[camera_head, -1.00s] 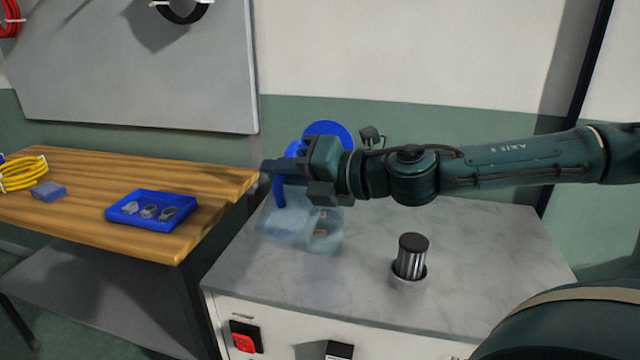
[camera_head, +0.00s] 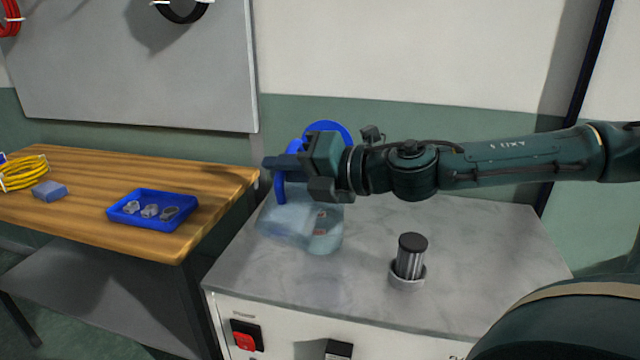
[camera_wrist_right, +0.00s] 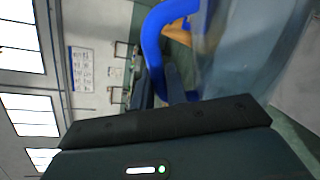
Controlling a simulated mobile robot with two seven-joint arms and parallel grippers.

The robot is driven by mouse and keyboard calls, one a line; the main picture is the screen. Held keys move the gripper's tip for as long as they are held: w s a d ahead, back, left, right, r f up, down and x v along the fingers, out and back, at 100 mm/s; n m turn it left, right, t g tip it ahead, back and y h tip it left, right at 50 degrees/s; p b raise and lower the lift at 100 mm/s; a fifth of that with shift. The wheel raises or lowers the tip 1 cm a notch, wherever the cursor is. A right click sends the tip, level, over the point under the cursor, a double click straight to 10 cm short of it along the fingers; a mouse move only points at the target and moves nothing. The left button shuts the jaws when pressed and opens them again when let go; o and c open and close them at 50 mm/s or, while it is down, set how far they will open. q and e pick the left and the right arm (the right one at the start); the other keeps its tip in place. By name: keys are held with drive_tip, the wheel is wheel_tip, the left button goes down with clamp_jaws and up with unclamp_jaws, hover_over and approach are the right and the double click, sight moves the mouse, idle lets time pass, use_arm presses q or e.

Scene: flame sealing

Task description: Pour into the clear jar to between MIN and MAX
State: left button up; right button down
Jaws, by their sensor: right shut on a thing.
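My right gripper (camera_head: 300,172) is shut on the blue handle (camera_head: 280,188) of a clear, pale blue jug (camera_head: 282,218) over the grey worktop. The handle (camera_wrist_right: 152,50) and the jug's clear wall (camera_wrist_right: 245,55) also show in the right wrist view, beside the dark fingers. Clear walls with two small orange-brown marks (camera_head: 320,231) show just below the gripper, overlapping the jug. I cannot tell from these views where the jar ends and the jug begins, or read the marks or a liquid level. My left gripper is not in view.
A blue disc (camera_head: 330,131) shows behind the gripper. A dark-capped metal cylinder (camera_head: 411,257) stands in a round holder on the worktop (camera_head: 480,235).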

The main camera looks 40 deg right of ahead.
sight(292, 143)
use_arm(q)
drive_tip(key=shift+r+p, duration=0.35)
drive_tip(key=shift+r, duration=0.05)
use_arm(e)
drive_tip(key=shift+w+d+r, duration=0.15)
drive_tip(key=shift+d+r, duration=0.05)
drive_tip(key=shift+r, duration=0.15)
idle(0.3)
use_arm(q)
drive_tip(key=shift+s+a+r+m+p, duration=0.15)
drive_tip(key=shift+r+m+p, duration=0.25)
drive_tip(key=shift+p, duration=0.5)
use_arm(e)
drive_tip(key=shift+w+d+r+m, duration=0.3)
drive_tip(key=shift+d+r+m, duration=0.15)
drive_tip(key=shift+r+m, duration=0.25)
idle(1.2)
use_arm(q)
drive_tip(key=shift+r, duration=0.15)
use_arm(e)
drive_tip(key=shift+w+d+r+m+g+y, duration=0.15)
drive_tip(key=shift+w+d+r+m, duration=0.15)
drive_tip(key=shift+d, duration=0.1)
drive_tip(key=shift+w+d+r+m+g+y, duration=0.2)
drive_tip(key=shift+w+d, duration=0.1)
drive_tip(key=shift+d, duration=0.1)
idle(1.3)
